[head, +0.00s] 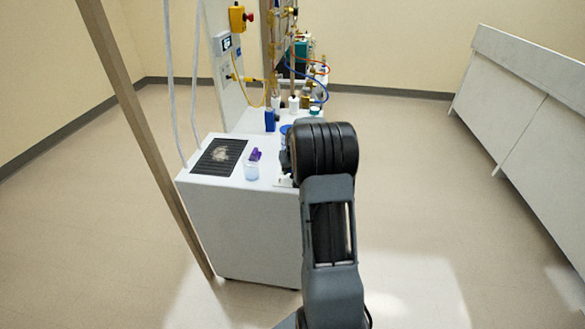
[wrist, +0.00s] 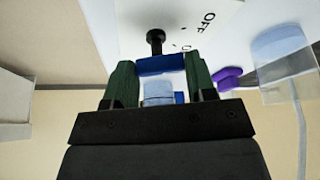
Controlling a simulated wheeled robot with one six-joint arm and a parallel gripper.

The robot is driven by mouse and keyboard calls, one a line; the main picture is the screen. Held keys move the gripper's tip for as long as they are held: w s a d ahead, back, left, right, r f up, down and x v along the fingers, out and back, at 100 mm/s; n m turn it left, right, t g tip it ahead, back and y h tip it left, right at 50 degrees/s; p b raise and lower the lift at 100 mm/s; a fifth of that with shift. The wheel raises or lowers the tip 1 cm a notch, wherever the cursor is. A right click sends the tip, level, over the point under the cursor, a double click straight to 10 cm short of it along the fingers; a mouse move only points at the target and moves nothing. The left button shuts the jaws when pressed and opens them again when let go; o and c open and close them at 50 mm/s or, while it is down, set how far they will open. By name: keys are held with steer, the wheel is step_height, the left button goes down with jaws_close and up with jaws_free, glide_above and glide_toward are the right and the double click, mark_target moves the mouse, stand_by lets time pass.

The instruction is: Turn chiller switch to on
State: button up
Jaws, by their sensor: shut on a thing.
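In the wrist view, a black knob on a short stem (wrist: 155,37) stands on a white surface, just beyond my fingertips. The word OFF is printed beside it, to the right; no ON mark is in sight. My gripper (wrist: 160,75) has its two green fingers on either side of a blue bar-like piece (wrist: 160,64), which spans the gap between them. The black knob appears outside the fingers. A pale blue block (wrist: 158,94) shows behind the blue piece, between the fingers. In the head view, my arm hides the gripper and the switch.
A white bench (head: 240,225) carries a dark mat (head: 219,157), a clear beaker (head: 252,171) with a purple item (head: 256,154), and a blue bottle (head: 270,120). Tubing and fittings crowd its back. A wooden post (head: 140,130) stands left.

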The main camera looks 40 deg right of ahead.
steer(key=m+h, duration=0.1)
steer(key=m, duration=0.1)
steer(key=shift+w+f+m+b, duration=0.1)
steer(key=shift+m+b, duration=0.2)
steer(key=shift+b, duration=0.1)
steer(key=shift+a+m+g+b, duration=0.1)
steer(key=shift+m+g+b, duration=0.4)
steer(key=shift+m, duration=0.3)
steer(key=o, duration=0.9)
steer(key=shift+o, duration=0.2)
steer(key=shift+h, duration=0.3)
steer(key=v, duration=1.4)
steer(key=shift+b, duration=0.4)
